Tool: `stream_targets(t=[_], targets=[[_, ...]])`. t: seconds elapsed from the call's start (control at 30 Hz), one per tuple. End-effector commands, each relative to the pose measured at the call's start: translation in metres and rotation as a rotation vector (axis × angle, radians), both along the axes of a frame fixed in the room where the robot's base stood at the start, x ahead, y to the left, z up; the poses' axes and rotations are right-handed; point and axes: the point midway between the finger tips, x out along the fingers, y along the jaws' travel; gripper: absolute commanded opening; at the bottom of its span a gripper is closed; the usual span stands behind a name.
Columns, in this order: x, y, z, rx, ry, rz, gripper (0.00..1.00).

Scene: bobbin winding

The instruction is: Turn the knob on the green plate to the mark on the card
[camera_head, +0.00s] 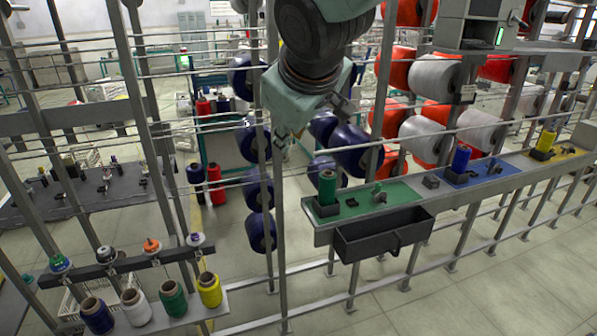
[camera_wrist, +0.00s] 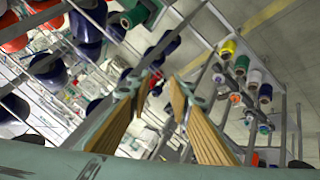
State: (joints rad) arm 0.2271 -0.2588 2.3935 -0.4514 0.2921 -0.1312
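The green plate (camera_head: 400,193) lies on the long grey shelf at right in the head view. A green bobbin (camera_head: 327,188) stands in a dark holder at its left end. A small greenish knob (camera_head: 378,194) sits toward its right, and another small fitting (camera_head: 351,203) is near its middle. The knob's setting and any mark are too small to read. My gripper (camera_head: 284,145) hangs left of and above the plate, apart from it. In the wrist view my gripper (camera_wrist: 160,82) has its two fingers apart with nothing between them. I cannot identify the card.
A dark open bin (camera_head: 385,243) hangs below the plate. A blue plate (camera_head: 478,172) and a yellow plate (camera_head: 560,157) continue the shelf rightward. Thin rails and posts cross close to my arm. Large blue reels (camera_head: 351,148) hang behind. Several bobbins (camera_head: 173,298) stand at lower left.

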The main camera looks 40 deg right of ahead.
Motion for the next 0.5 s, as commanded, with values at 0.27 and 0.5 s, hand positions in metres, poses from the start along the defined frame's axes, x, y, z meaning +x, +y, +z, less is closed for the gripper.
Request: stream_targets(t=[0.27, 0.5], targets=[[0.064, -0.04, 0.021, -0.099, -0.049, 0.095, 0.19], [0.095, -0.079, -0.013, -0.13, -0.076, 0.134, 0.19]])
